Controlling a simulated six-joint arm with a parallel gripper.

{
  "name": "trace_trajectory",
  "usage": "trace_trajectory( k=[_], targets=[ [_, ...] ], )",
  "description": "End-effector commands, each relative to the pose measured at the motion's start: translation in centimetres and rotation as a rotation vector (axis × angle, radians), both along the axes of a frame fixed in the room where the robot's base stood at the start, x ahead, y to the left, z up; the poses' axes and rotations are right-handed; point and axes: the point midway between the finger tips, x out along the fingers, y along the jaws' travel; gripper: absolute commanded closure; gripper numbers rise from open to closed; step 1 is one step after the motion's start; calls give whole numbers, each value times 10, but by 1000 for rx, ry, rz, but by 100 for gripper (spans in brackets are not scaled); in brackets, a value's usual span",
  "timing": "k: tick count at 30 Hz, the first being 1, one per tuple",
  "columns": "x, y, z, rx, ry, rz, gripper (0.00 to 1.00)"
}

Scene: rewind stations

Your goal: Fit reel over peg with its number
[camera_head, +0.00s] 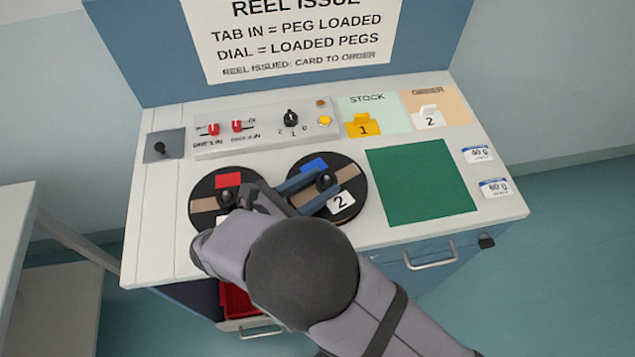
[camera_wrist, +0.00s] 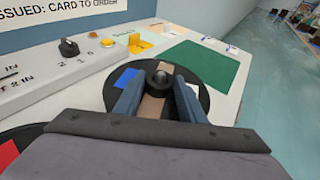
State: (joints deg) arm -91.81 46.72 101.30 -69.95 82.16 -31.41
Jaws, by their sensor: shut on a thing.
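A black round reel (camera_head: 353,173) with a blue patch, a tan band and a white label "2" is at the right of two round black items on the bench. It also shows in the wrist view (camera_wrist: 113,92). My gripper (camera_head: 325,182) is shut on its dark centre knob (camera_wrist: 160,78), one blue finger on each side. I cannot tell whether this reel rests on the bench or hangs just above it. A second black reel (camera_head: 201,189) with a red patch and tan band lies to its left; its label is mostly hidden by my arm. No bare peg shows.
A control panel (camera_head: 265,137) with two red switches, a black dial (camera_head: 291,118) and a yellow button stands behind the reels. Tabbed card 1 (camera_head: 363,126) is on the stock area, card 2 (camera_head: 428,118) on the order area. A green mat (camera_head: 420,187) is bare at right.

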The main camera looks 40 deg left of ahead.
Motion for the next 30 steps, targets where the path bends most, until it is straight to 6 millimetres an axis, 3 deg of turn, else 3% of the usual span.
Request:
trace_trajectory(
  k=[12,13,15,26,30],
  targets=[
    [0,0,-3,1,-3,-1,100],
    [0,0,-3,1,0,0,56],
    [0,0,-3,1,0,0,45],
    [0,0,0,1,0,0,45],
    [-10,3,1,4,-1,2,45]
  ],
)
